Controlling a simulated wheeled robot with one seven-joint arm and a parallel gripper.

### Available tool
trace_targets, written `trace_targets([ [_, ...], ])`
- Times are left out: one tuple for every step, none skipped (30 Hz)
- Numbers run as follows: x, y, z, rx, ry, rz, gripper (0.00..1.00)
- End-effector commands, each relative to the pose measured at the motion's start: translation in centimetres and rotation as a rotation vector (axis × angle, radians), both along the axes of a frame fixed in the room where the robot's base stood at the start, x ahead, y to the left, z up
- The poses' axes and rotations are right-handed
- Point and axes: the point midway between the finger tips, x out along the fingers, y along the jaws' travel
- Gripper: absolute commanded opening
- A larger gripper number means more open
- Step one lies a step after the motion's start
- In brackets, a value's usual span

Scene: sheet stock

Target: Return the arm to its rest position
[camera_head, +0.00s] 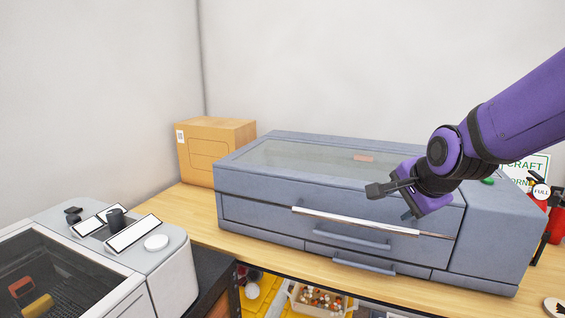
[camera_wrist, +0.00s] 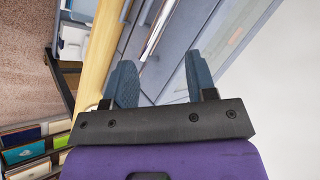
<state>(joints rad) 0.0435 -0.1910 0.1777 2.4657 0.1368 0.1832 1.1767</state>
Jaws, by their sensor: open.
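My purple arm (camera_head: 515,115) reaches in from the right in the head view. My gripper (camera_head: 390,202) is in front of the upper right part of a large grey-blue machine (camera_head: 265,190). Its two fingers are apart, and nothing shows between them. The fingers also show spread and empty in the wrist view (camera_wrist: 158,82), with the machine's front (camera_wrist: 180,70) beyond them. A long light metal handle bar (camera_head: 340,219) runs along the machine's front, just below the gripper. I cannot tell whether the gripper touches the machine.
The machine stands on a wooden bench (camera_head: 190,222) beside a cardboard box (camera_head: 215,150). A grey-white device with a dark lid (camera_head: 175,270) is at the lower left. Red objects (camera_head: 556,225) stand at the right edge. Open air lies above the machine.

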Motion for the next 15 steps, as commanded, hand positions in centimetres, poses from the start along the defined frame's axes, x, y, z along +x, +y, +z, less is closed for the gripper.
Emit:
trace_targets([
  [-1.4, -0.5, 1.2, -0.060, -0.001, 0.062, 0.52],
  [-2.2, -0.8, 1.7, -0.097, 0.006, 0.103, 0.52],
  [-3.3, -1.1, 2.3, -0.146, 0.014, 0.158, 0.52],
  [-4.1, -1.4, 2.8, -0.181, 0.020, 0.199, 0.52],
  [-5.0, -1.6, 3.2, -0.218, 0.026, 0.241, 0.52],
  [-6.1, -2.0, 3.8, -0.264, 0.033, 0.297, 0.52],
  [-7.0, -2.2, 4.2, -0.299, 0.040, 0.339, 0.52],
  [-7.9, -2.5, 4.6, -0.331, 0.047, 0.380, 0.52],
  [-9.1, -2.9, 5.0, -0.374, 0.056, 0.436, 0.52],
  [-10.1, -3.1, 5.3, -0.405, 0.065, 0.479, 0.52],
  [-11.0, -3.4, 5.7, -0.437, 0.071, 0.522, 0.52],
  [-12.2, -3.8, 6.1, -0.476, 0.080, 0.578, 0.52],
  [-13.1, -4.0, 6.3, -0.504, 0.086, 0.621, 0.52],
  [-14.0, -4.3, 6.6, -0.531, 0.093, 0.661, 0.52],
  [-15.1, -4.6, 6.8, -0.563, 0.101, 0.711, 0.52],
])
